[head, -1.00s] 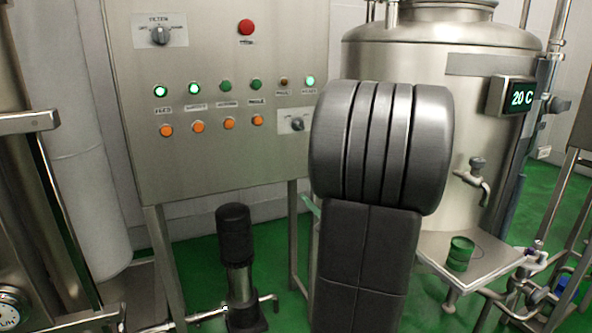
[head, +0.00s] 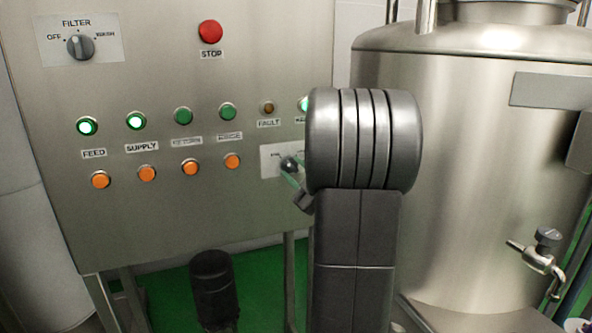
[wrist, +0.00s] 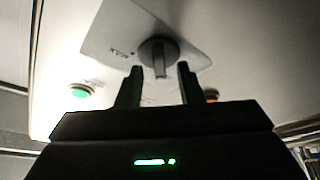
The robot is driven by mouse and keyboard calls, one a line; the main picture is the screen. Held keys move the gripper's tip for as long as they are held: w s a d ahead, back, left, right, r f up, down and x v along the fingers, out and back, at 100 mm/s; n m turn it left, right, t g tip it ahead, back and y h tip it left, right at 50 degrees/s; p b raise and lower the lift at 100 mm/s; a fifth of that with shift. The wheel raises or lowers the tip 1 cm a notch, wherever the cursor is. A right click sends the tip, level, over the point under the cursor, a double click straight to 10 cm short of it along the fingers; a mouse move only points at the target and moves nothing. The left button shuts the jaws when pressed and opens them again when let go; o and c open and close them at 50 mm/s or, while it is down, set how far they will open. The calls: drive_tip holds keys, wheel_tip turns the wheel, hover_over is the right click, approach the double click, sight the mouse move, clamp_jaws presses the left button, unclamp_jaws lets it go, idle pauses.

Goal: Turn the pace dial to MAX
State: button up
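The pace dial (head: 289,163) is a dark round knob on a pale plate (head: 268,161) at the lower right of the steel control panel. It also shows in the wrist view as a grey knob (wrist: 158,52) with a raised bar, beside a small, upside-down label that seems to read MAX. My gripper (wrist: 158,76) is open, its two dark fingers apart on either side of the knob's bar. I cannot tell whether they touch it. In the head view my arm hides most of the gripper (head: 293,182) and the plate's right side.
The panel also bears a red STOP button (head: 210,32), a FILTER knob (head: 80,47), several green lamps (head: 183,116) and orange buttons (head: 147,173). A steel tank (head: 455,150) with a tap (head: 537,255) stands at right. A black pump (head: 213,285) stands below the panel.

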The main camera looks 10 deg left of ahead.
drive_tip(key=shift+w, duration=0.15)
clamp_jaws()
